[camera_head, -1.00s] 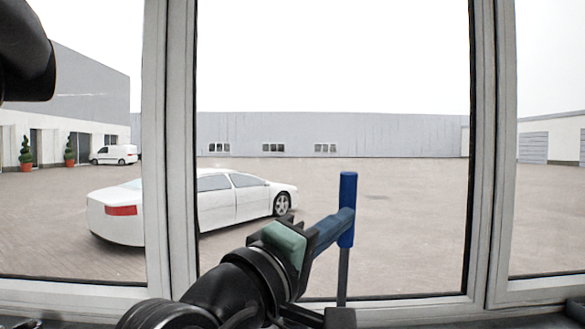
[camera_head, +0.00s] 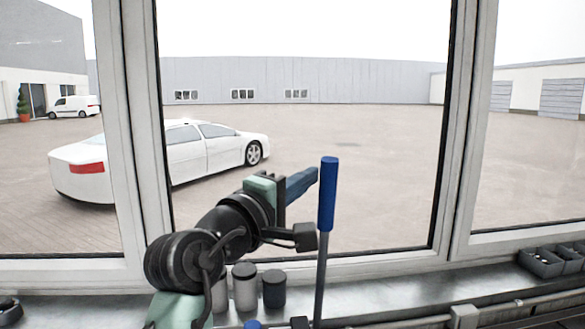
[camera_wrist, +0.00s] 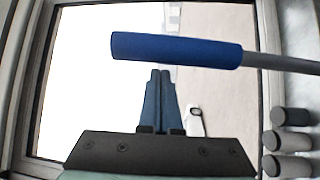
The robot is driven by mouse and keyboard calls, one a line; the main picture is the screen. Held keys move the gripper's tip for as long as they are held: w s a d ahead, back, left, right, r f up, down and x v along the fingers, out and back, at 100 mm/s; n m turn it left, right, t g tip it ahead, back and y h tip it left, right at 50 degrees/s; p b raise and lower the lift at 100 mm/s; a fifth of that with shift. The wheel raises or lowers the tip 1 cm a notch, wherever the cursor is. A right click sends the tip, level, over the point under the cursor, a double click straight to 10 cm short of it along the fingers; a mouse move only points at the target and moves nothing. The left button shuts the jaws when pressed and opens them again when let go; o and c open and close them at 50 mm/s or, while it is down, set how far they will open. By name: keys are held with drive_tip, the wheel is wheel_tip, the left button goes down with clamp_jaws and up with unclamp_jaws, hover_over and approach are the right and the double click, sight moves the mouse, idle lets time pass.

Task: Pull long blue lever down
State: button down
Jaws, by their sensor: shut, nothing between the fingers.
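The long lever has a blue cylindrical handle (camera_head: 328,195) on a thin grey rod and stands nearly upright in front of the window. In the wrist view the blue handle (camera_wrist: 175,50) lies across the picture, just beyond my fingertips, with its rod going off to the right. My gripper (camera_head: 314,174) has its dark blue fingers together and empty. Its tips are just left of the upper part of the handle. The closed fingers also show in the wrist view (camera_wrist: 160,75), pointing toward the handle. I cannot tell whether they touch it.
A window frame (camera_head: 141,140) stands behind the lever. Several capped canisters (camera_head: 245,287) stand on the sill below my arm. A grey bin (camera_head: 541,262) with small parts is at the far right. A white car (camera_head: 160,160) is outside.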

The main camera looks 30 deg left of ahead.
drive_tip(key=shift+s+d+f+p, duration=0.2)
drive_tip(key=shift+s+d+p, duration=0.3)
drive_tip(key=shift+s+d, duration=0.4)
drive_tip(key=shift+s+f, duration=0.1)
drive_tip(key=shift+f, duration=0.05)
